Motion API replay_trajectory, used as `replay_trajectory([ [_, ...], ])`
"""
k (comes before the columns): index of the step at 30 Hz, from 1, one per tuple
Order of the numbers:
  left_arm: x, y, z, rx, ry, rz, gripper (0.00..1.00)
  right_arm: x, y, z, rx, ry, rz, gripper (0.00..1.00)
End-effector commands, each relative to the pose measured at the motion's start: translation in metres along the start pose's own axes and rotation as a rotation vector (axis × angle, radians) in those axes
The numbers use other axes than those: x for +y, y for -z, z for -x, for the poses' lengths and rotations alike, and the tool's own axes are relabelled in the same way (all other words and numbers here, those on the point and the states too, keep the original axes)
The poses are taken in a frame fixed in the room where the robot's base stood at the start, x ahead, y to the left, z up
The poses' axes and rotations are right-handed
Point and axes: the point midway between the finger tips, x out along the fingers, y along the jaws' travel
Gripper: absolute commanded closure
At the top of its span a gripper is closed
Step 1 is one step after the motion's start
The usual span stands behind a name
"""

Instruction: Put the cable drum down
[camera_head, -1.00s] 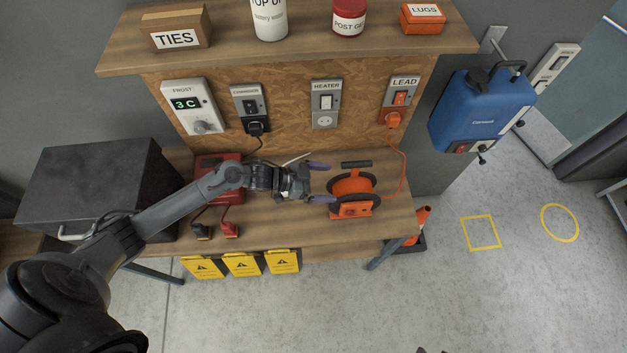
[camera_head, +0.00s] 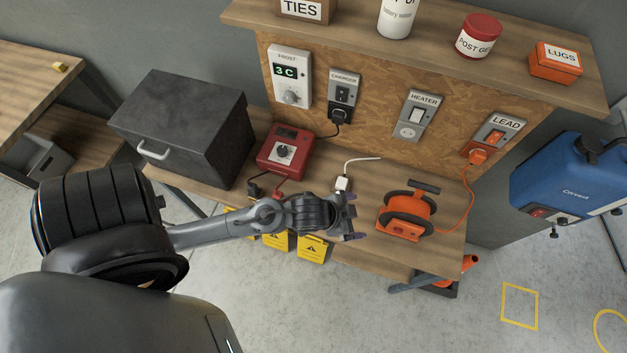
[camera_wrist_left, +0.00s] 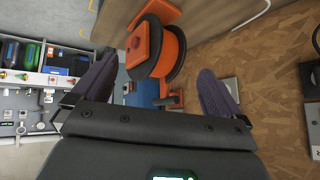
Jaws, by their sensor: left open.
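The cable drum (camera_head: 408,222), orange with black rims and a dark handle bar, stands upright on the wooden bench (camera_head: 440,255) near its right end. Its orange cable (camera_head: 470,205) runs up to a plug in the LEAD socket (camera_head: 497,132). My left gripper (camera_head: 354,217) is open and empty, left of the drum, its fingers pointing at it with a gap between. In the left wrist view the drum (camera_wrist_left: 172,55) shows beyond the two spread dark fingers (camera_wrist_left: 156,70). My right gripper is not in view.
A red charger box (camera_head: 285,150) and a white plug (camera_head: 342,184) sit on the bench behind my left arm. A dark metal box (camera_head: 185,120) stands at left. The shelf (camera_head: 420,45) overhangs the back.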

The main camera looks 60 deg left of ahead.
Motion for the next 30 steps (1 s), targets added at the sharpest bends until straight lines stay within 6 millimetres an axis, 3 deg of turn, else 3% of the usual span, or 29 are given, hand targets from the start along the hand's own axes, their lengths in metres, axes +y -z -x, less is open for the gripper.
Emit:
replay_trajectory([
  [3, 0.009, -0.027, 0.038, -0.164, 0.016, 0.092, 0.00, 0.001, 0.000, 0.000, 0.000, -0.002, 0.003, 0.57],
  [9, 0.018, -0.057, 0.082, -0.350, -0.001, 0.184, 0.00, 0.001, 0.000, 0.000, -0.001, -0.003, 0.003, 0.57],
  [14, 0.022, -0.066, 0.095, -0.403, -0.013, 0.208, 0.00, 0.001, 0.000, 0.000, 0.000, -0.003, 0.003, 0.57],
  [23, 0.022, -0.066, 0.096, -0.406, -0.014, 0.208, 0.00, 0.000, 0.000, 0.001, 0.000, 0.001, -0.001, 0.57],
  [30, 0.018, -0.047, 0.117, -0.406, -0.014, 0.208, 0.00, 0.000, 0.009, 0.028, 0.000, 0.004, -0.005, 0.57],
])
